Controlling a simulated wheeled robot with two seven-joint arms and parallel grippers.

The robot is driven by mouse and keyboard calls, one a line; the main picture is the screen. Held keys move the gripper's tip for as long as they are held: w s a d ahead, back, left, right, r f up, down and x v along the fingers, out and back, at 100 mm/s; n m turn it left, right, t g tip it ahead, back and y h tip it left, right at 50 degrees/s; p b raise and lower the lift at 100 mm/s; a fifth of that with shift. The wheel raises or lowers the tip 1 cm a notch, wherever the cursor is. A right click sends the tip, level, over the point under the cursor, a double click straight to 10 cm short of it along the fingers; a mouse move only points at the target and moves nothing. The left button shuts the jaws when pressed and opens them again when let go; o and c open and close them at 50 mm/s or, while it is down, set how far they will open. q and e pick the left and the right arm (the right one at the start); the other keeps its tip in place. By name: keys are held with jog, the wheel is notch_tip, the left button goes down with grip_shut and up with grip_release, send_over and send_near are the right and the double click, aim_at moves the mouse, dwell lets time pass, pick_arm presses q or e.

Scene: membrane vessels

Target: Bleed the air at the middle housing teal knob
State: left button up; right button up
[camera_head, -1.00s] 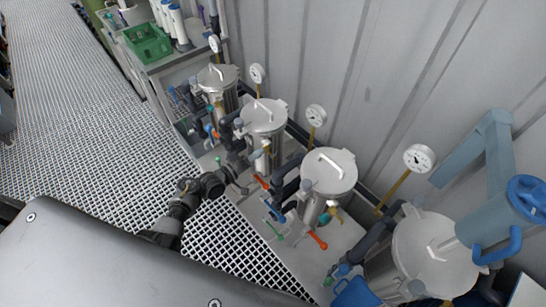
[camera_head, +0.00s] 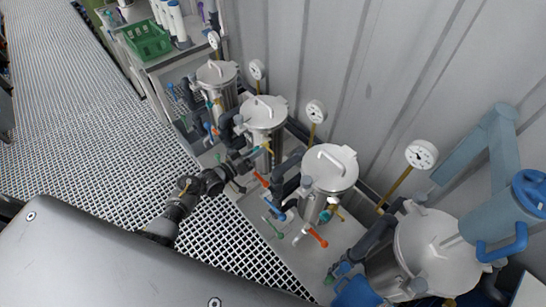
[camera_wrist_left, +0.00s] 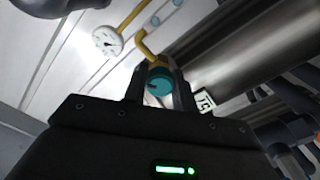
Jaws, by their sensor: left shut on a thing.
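Steel housings with handled lids stand in a row along the wall in the head view. My left gripper (camera_head: 250,159) reaches in from the left, at the front of one housing (camera_head: 264,114) in the middle of the row. In the left wrist view the teal knob (camera_wrist_left: 160,83) sits between the two fingers (camera_wrist_left: 160,92), which are shut on it. A yellow pipe (camera_wrist_left: 143,47) rises from the knob's fitting. In the head view the knob is too small and covered to make out. My right gripper is not in view.
Neighbouring housings (camera_head: 330,168) (camera_head: 216,73) stand close on both sides, with orange-handled valves (camera_head: 317,238) and dark pipes. White gauges (camera_head: 316,111) stand behind. The grating walkway (camera_head: 85,130) is clear at left.

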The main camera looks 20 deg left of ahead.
pick_arm(q)
jog(key=shift+f+m+b, duration=0.2)
jog(key=shift+m+b, duration=0.15)
jog(key=shift+m, duration=1.15)
jog(key=shift+r+m, duration=0.2)
jog(key=shift+m, duration=0.4)
jog(key=shift+f+m+b, duration=0.2)
jog(key=shift+m+b, duration=0.6)
jog(key=shift+m, duration=0.4)
jog(key=shift+r+m, duration=0.15)
jog(key=shift+m, duration=0.75)
jog(key=o, duration=1)
jog(key=shift+c, duration=0.2)
jog(key=shift+s, duration=0.1)
